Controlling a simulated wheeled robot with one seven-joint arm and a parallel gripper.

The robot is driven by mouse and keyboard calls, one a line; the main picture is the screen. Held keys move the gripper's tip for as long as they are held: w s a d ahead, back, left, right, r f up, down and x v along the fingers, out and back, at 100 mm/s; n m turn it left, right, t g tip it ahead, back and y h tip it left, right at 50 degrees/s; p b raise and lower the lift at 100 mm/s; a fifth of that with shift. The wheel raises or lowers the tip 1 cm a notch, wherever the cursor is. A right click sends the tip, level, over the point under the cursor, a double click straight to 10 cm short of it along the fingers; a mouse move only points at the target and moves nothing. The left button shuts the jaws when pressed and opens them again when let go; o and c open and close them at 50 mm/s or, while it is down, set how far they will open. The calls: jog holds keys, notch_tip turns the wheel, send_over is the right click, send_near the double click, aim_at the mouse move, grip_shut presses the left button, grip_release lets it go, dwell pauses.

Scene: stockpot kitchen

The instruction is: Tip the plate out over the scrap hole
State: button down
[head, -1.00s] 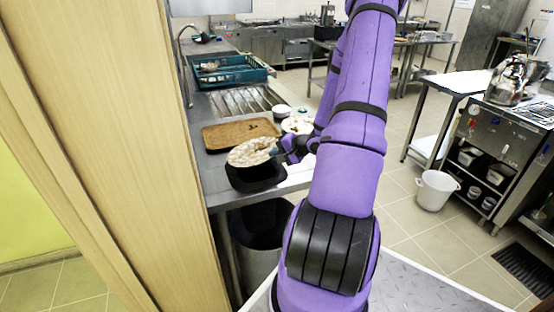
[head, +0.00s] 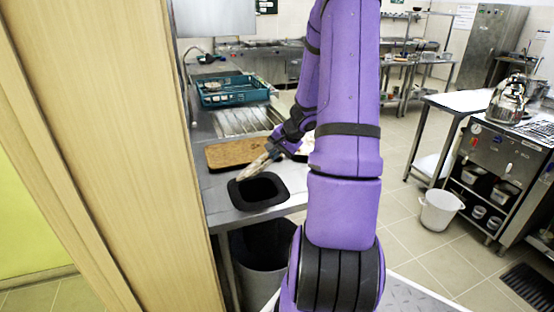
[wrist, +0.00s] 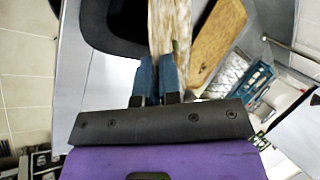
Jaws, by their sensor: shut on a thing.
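The plate (head: 252,168) is pale with brownish smears and is tipped steeply, showing almost edge-on in the head view. Its lower end is over the scrap hole (head: 270,193), a black-rimmed square opening in the steel counter. My gripper (head: 273,150) is shut on the plate's upper edge, above and behind the hole. In the wrist view the plate (wrist: 170,28) runs away from between my blue fingertips (wrist: 158,75), beside the black hole (wrist: 98,38). A small green bit shows near the fingers. I cannot see inside the hole.
A brown tray (head: 225,153) lies just behind the hole. A teal crate (head: 232,91) stands further back on the counter. A dark bin (head: 265,262) is under the counter. A tall wooden panel (head: 110,150) closes off the left.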

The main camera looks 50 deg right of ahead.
jog(key=shift+w+a+r+g+h, duration=0.1)
jog(key=shift+w+r+g+h, duration=0.1)
jog(key=shift+w+r+g, duration=0.4)
jog(key=shift+w+a+r+g+h, duration=0.2)
jog(key=shift+w+r+g, duration=0.15)
jog(key=shift+r+g, duration=0.55)
jog(key=shift+w+a+r+g+h, duration=0.1)
jog(key=shift+w+r+g+h, duration=0.1)
jog(key=shift+w+r+g, duration=0.65)
jog(key=shift+r+g, duration=0.65)
jog(key=shift+r, duration=0.1)
